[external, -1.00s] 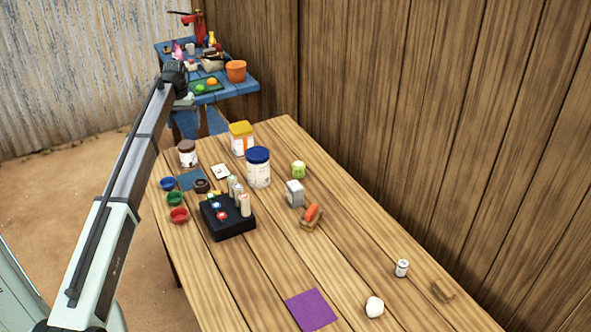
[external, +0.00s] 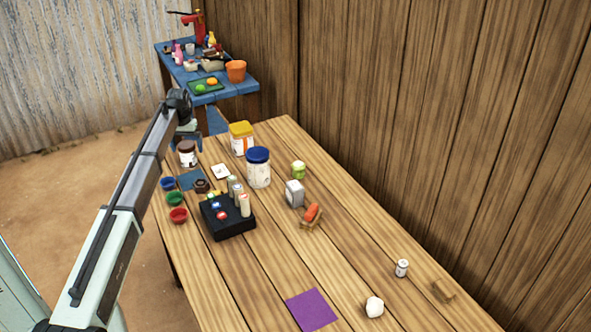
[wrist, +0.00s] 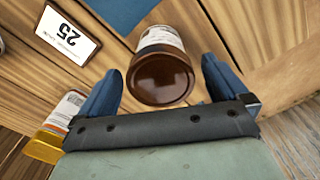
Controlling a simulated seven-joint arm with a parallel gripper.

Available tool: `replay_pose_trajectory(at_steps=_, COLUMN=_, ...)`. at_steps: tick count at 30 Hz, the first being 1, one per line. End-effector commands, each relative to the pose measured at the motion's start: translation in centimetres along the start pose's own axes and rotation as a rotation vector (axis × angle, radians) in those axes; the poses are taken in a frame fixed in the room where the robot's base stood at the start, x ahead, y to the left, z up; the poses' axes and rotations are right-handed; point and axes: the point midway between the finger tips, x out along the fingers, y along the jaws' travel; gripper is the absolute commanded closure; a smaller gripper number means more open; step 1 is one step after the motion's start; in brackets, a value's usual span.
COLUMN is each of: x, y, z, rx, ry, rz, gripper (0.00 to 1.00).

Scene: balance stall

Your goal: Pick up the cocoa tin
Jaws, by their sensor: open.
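The cocoa tin, a white-labelled tin with a brown lid (external: 187,147), stands upright at the far left of the wooden table. In the wrist view the tin (wrist: 160,78) shows its brown lid end between my two blue fingers. My gripper (wrist: 160,66) is open, with one finger on each side of the tin and visible gaps between. In the external view my gripper (external: 188,133) is just above and beside the tin, partly hidden by my arm.
A yellow-lidded jar (external: 241,138) and a blue-lidded jar (external: 258,168) stand right of the tin. Small coloured bowls (external: 175,198) and a black box (external: 228,224) are nearer. The table's left edge is close.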

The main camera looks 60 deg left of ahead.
Motion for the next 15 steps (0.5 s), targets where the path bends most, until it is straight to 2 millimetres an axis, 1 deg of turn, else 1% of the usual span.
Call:
replay_pose_trajectory(at_steps=3, x=1.7, y=-0.1, z=0.0, rx=0.0, ry=0.0, rz=0.0, gripper=0.0)
replay_pose_trajectory(at_steps=6, x=2.7, y=-0.1, z=0.0, rx=0.0, ry=-0.001, rz=0.0, gripper=0.0)
replay_pose_trajectory(at_steps=14, x=2.9, y=-0.1, z=-0.1, rx=0.0, ry=0.001, rz=0.0, gripper=0.0)
replay_pose_trajectory(at_steps=15, x=2.9, y=-0.1, z=-0.1, rx=0.0, ry=0.001, rz=0.0, gripper=0.04)
